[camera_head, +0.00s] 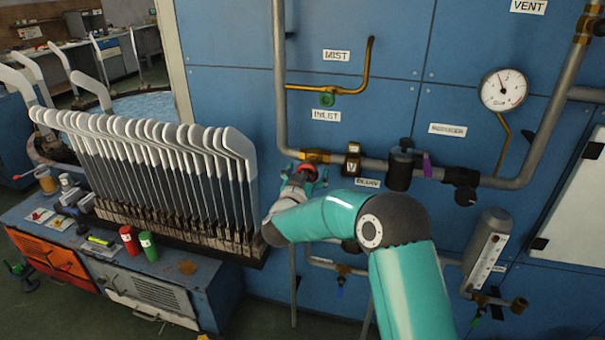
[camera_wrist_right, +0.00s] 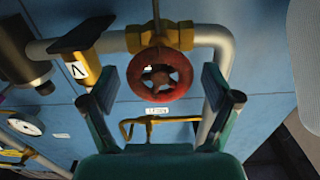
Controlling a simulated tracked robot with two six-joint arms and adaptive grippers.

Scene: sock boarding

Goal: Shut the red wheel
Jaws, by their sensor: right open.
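The red wheel (camera_wrist_right: 160,75) sits on a brass valve body (camera_wrist_right: 192,36) on the pipe, in the upper middle of the right wrist view. In the head view the red wheel (camera_head: 307,172) is a small patch below the inlet label, partly hidden by my gripper. My right gripper (camera_wrist_right: 160,92) is open, with one finger on each side of the wheel. I cannot tell whether the fingers touch it. In the head view my right gripper (camera_head: 299,180) reaches the wheel, partly covered by my arm. My left gripper is not in view.
A grey pipe (camera_head: 280,90) runs down to the valve and on to the right. A brass unit marked V (camera_head: 352,160) and a dark cylinder (camera_head: 400,168) stand right of the wheel. A rack of sock forms (camera_head: 180,165) stands close on the left.

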